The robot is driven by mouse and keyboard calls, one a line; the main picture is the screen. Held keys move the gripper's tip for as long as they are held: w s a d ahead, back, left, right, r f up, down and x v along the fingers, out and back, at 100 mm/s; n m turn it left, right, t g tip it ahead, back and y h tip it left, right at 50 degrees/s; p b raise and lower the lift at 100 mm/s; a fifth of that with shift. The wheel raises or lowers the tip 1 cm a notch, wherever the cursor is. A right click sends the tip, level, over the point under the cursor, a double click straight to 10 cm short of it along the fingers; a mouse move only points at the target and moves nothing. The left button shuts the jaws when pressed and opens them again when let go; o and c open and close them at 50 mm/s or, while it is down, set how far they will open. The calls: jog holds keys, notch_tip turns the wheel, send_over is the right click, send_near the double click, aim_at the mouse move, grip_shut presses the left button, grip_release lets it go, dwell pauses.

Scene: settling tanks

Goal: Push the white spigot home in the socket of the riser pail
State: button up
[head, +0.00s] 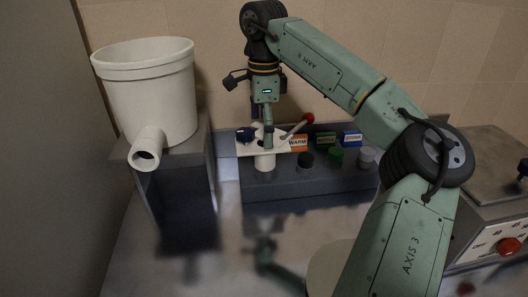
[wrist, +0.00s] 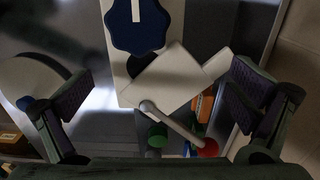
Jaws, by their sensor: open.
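The white riser pail (head: 150,95) stands at the left in the head view. Its socket (head: 147,150) is a short white pipe stub low on its front, with an open, dark mouth. In the wrist view the spigot's pale body (wrist: 163,82) lies between my fingers, with clear gaps on both sides. My gripper (head: 267,128) is open above it, also seen in the wrist view (wrist: 160,108). Its fingertips are hard to make out in the head view.
The pail rests on a grey stand (head: 178,190). The grey panel block (head: 310,185) carries coloured labels and several knobs. A metal box with a red button (head: 508,246) is at the right.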

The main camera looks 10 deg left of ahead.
aim_at(262, 159)
notch_tip(262, 159, down, 3)
jog(key=shift+f, duration=0.2)
jog(key=shift+d, duration=0.15)
jog(key=c, duration=1.8)
